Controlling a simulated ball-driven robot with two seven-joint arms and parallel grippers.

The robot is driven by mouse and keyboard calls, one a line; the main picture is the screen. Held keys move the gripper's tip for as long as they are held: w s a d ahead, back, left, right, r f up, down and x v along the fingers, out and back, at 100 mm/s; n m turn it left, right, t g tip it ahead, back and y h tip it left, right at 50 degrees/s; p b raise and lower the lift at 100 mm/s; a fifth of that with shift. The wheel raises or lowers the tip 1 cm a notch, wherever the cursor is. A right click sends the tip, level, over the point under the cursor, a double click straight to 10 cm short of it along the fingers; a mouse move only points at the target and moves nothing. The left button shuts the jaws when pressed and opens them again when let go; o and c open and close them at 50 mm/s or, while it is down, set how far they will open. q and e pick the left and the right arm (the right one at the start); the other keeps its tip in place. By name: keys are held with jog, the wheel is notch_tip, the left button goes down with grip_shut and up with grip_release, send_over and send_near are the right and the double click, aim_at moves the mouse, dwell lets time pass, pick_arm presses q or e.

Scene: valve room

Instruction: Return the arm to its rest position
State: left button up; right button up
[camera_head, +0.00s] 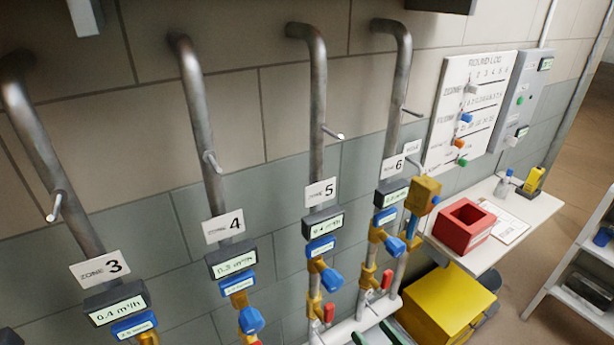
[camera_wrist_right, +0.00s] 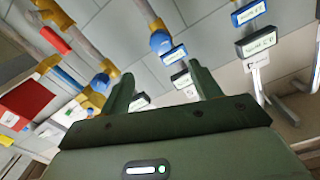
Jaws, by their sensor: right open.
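My right gripper (camera_wrist_right: 165,90) fills the lower part of the right wrist view, its two green fingers spread wide apart. Nothing is held between them; only the wall and meters show behind. In the head view, green parts that look like the fingertips of this gripper (camera_head: 378,333) show at the bottom edge, below the Zone 5 and Zone 6 pipes; the rest of the arm is out of frame there. My left gripper is in neither view.
Pipes with zone meters (camera_head: 232,261), blue valves (camera_head: 331,278) and stub handles line the wall. To the right are a yellow box (camera_head: 446,305), a shelf with a red bin (camera_head: 463,228), a round log board (camera_head: 468,105) and a rack (camera_head: 577,300). Open floor lies at far right.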

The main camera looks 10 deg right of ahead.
jog(key=s+d+f+n+g+h, duration=0.1)
jog(key=s+d+f+g, duration=0.2)
jog(key=f, duration=0.5)
jog(key=s+d+f+n+g+h, duration=0.15)
jog(key=s+f, duration=0.25)
jog(key=f, duration=0.5)
jog(key=s+d+f+n+g+h, duration=0.1)
jog(key=s+d+f+g+h, duration=0.2)
jog(key=f, duration=0.5)
jog(key=s+a+f+g, duration=0.1)
jog(key=s+f+g, duration=0.3)
jog(key=s+f, duration=0.3)
jog(key=s+a+f+g, duration=0.1)
jog(key=s+f+g, duration=0.3)
jog(key=s, duration=1.4)
notch_tip(320, 180, down, 3)
jog(key=shift+s+a+f+n, duration=0.1)
jog(key=shift+s+a+n, duration=0.1)
jog(key=shift+a+n, duration=0.15)
jog(key=shift+g, duration=0.25)
jog(key=shift+d, duration=0.1)
